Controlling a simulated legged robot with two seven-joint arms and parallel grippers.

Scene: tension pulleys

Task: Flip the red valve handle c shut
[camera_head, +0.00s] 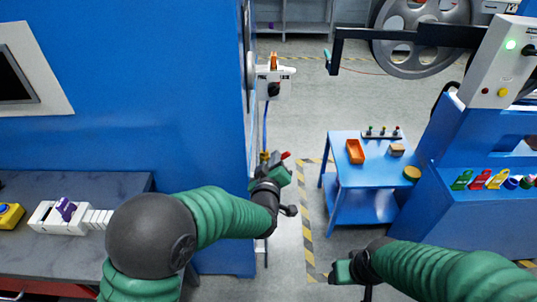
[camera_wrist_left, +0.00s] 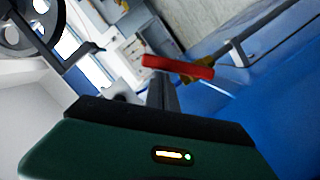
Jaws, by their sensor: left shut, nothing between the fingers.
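The red valve handle (camera_head: 285,156) shows as a small red tip just past my left gripper (camera_head: 272,171) in the head view. In the left wrist view the red handle (camera_wrist_left: 178,67) lies across the picture just beyond the fingertips, on a brass-coloured fitting (camera_wrist_left: 225,78). My left gripper is shut and empty, with its fingers (camera_wrist_left: 162,95) pointing at the handle. I cannot tell whether they touch it. My right gripper (camera_head: 343,270) is low in the head view, away from the handle; its finger opening is not clear.
A blue cabinet (camera_head: 120,100) fills the left, beside the valve pipe. A blue cart (camera_head: 365,175) with an orange bin (camera_head: 355,151) stands to the right. A machine with a large grey wheel (camera_head: 420,35) and coloured handles (camera_head: 480,180) is at far right. Open floor lies between.

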